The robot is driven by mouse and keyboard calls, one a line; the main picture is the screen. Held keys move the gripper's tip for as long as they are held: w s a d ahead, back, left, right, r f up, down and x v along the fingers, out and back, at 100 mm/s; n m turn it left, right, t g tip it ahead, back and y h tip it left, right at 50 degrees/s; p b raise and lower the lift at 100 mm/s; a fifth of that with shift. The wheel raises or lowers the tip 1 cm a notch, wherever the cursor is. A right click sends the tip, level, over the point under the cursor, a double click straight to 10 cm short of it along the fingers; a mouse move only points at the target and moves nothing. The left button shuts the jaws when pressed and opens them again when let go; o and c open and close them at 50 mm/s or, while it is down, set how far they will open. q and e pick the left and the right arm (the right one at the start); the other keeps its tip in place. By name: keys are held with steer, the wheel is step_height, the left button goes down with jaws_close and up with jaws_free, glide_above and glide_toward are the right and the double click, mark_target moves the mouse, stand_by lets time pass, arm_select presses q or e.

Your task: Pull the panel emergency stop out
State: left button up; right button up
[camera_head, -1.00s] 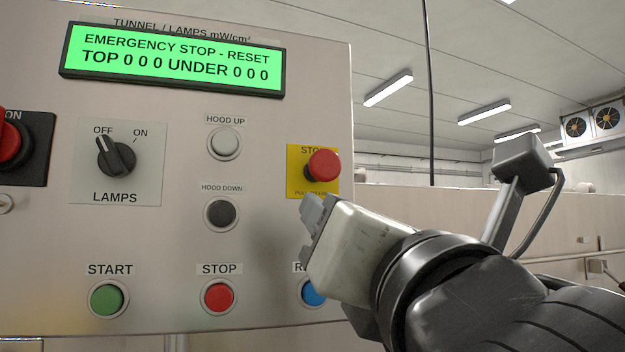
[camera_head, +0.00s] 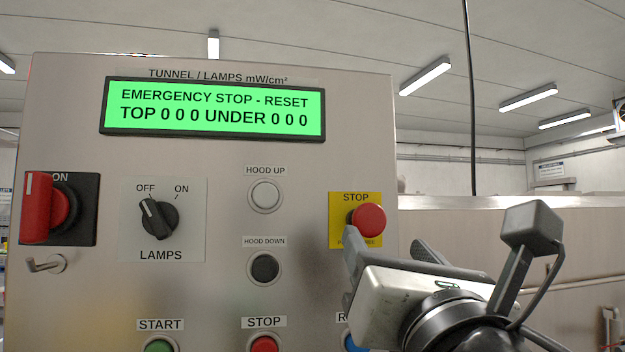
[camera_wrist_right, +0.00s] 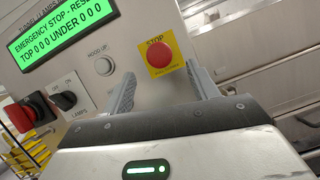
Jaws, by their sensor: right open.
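The panel emergency stop is a red mushroom button (camera_head: 369,220) on a yellow plate marked STOP, at the right edge of the panel. In the right wrist view the red button (camera_wrist_right: 160,58) stands ahead, between the lines of the two fingers. My right gripper (camera_head: 388,246) is open, just below and in front of the button in the head view. Its fingers (camera_wrist_right: 159,78) are spread and empty, and no contact with the button shows. The gripper hides the lower part of the yellow plate. My left gripper is not in view.
The green display (camera_head: 213,110) reads EMERGENCY STOP - RESET. HOOD UP (camera_head: 265,195) and HOOD DOWN (camera_head: 264,267) buttons sit left of the stop. The lamps switch (camera_head: 158,218) points to OFF. A red rotary handle (camera_head: 40,208) and a hook (camera_head: 47,264) are at far left.

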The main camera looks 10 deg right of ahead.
mark_target(371, 224)
steer(key=w+r+p, duration=0.1)
steer(key=p, duration=0.1)
steer(key=shift+p, duration=0.4)
steer(key=p+x, duration=0.3)
steer(key=shift+d, duration=0.1)
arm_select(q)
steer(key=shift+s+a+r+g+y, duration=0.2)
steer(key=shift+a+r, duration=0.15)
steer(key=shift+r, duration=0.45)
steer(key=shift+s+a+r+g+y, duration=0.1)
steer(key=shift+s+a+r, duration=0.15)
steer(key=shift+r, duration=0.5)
arm_select(e)
steer(key=shift+f+x, duration=0.15)
steer(key=shift+x, duration=1)
steer(key=shift+f+x, duration=0.15)
steer(key=shift+x, duration=1)
steer(key=shift+w, duration=0.15)
